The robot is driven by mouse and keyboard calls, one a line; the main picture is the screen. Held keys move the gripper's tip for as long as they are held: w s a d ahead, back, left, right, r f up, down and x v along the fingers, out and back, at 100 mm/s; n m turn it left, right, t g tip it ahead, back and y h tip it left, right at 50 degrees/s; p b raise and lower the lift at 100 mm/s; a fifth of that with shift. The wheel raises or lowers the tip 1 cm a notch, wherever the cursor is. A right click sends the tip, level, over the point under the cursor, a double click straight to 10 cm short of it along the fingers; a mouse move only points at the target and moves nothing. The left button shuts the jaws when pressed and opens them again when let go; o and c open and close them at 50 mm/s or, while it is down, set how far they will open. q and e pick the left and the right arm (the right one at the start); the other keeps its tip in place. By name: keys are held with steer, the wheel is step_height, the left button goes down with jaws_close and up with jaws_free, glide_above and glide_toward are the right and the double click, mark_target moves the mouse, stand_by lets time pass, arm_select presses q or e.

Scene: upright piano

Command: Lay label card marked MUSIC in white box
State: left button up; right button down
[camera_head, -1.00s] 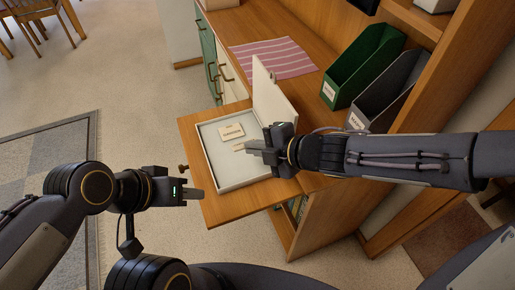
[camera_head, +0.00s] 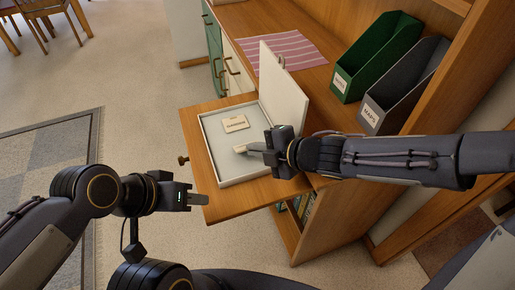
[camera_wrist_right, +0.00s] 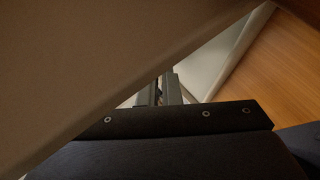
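The white box (camera_head: 208,150) stands open on a pulled-out wooden board, its lid (camera_head: 284,85) raised at the right. A small beige card (camera_head: 236,123) with dark lettering lies flat on the box floor; the lettering is too small to read surely. My right gripper (camera_head: 248,149) is low inside the box, nearer the front than the card and apart from it. A pale bit shows at its fingertips; I cannot tell what it is. The right wrist view shows the fingers (camera_wrist_right: 160,90) close together, their tips hidden. My left gripper (camera_head: 197,199) hangs off the board's front left, apart from everything.
A green file holder (camera_head: 378,60) and a grey file holder (camera_head: 405,88) stand on the wooden top at the right. A pink striped cloth (camera_head: 275,48) lies behind the box. A large pale surface (camera_wrist_right: 80,60) blocks much of the right wrist view.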

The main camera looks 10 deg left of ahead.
steer(key=c, duration=1.5)
jaws_free()
steer(key=shift+c, duration=0.2)
steer(key=p+v, duration=0.4)
steer(key=v, duration=0.3)
steer(key=shift+d+r, duration=0.2)
steer(key=shift+d, duration=0.1)
steer(key=shift+s, duration=0.1)
